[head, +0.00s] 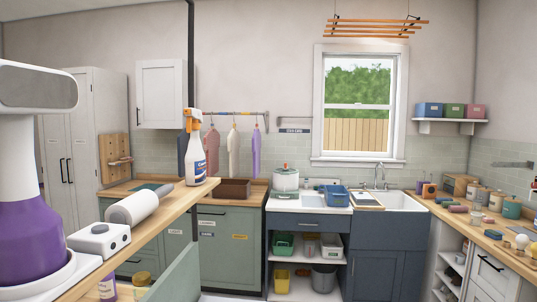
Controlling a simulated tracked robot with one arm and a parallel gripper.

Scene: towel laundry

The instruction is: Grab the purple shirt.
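A purple shirt (255,152) hangs from a wall rail at the back, left of the window. It is narrow and seen from a distance, the rightmost of the garments there. A cream garment (233,153) hangs beside it, and a pinkish-mauve garment (211,150) hangs further left. The lower edge of the purple shirt ends a little above the back counter. My gripper is not in view.
A wooden counter (165,213) juts in from the left, bearing a spray bottle (197,155), a lint roller (138,205) and a large white-and-purple appliance (35,215). A brown basket (233,188) sits below the garments. Another counter (480,224) with jars runs along the right.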

